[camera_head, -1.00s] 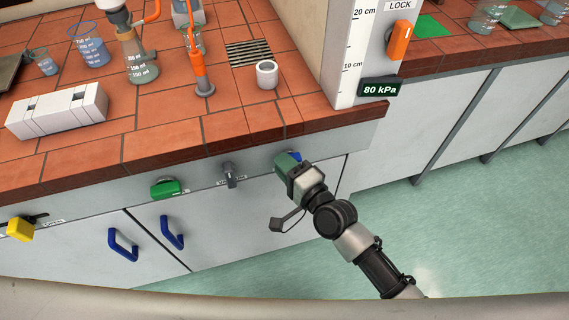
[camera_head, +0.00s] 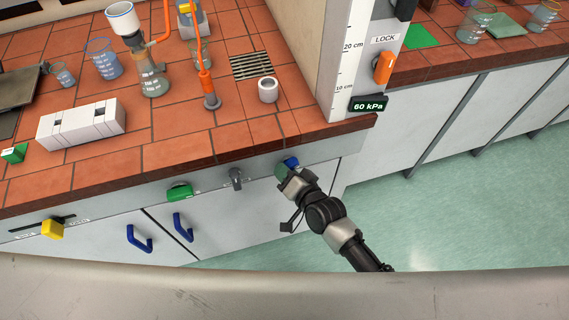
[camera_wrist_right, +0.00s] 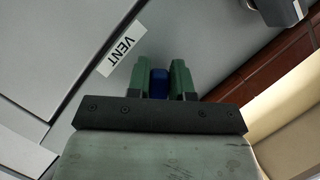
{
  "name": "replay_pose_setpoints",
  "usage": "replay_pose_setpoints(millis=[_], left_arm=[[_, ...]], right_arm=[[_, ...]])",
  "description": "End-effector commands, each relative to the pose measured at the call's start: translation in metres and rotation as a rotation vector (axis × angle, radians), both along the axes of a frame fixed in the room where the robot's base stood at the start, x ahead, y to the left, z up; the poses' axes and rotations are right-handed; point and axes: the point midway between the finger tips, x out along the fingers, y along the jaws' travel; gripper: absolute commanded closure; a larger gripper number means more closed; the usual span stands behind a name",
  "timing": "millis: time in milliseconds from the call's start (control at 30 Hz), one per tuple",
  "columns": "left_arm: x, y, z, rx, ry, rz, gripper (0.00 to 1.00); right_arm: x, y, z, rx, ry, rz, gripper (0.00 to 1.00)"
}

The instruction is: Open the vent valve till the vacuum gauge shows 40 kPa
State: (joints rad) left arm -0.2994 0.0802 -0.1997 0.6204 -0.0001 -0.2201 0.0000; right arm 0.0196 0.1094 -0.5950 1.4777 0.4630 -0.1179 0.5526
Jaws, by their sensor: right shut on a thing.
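The vacuum gauge (camera_head: 369,106) is a small dark display on the post and reads 60 kPa. The vent valve (camera_head: 291,162) is a blue knob on the bench's front panel. It also shows in the right wrist view (camera_wrist_right: 159,84), beside a label (camera_wrist_right: 122,48) reading VENT. My right gripper (camera_head: 285,169) is at the knob; in the right wrist view its green fingers (camera_wrist_right: 160,82) are shut on it, one on each side. The knob's far part is hidden between the fingers. My left gripper is not in view.
A green knob (camera_head: 179,192), a grey knob (camera_head: 236,179) and a yellow handle (camera_head: 52,229) line the same panel. An orange LOCK switch (camera_head: 384,67) is above the gauge. Glass flask (camera_head: 152,82), white cup (camera_head: 268,89) and white block (camera_head: 82,125) stand on the tiled bench.

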Motion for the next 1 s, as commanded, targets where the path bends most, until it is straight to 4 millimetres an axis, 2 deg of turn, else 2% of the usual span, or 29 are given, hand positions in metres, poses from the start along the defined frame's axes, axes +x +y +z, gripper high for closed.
replay_pose_setpoints(millis=[33,300,900,933,1000], left_arm=[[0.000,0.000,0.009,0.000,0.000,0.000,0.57],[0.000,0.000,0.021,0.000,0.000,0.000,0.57],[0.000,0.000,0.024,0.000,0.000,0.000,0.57],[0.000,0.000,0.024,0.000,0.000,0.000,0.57],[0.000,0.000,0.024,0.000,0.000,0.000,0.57]], right_arm=[[0.001,-0.001,0.005,-0.025,-0.010,-0.004,1.00],[0.002,-0.003,0.002,-0.137,-0.049,-0.004,1.00],[0.004,-0.003,0.001,-0.173,-0.066,-0.005,1.00],[0.004,-0.003,0.001,-0.173,-0.066,-0.005,0.76],[0.003,-0.003,0.000,-0.173,-0.065,-0.005,0.65]])
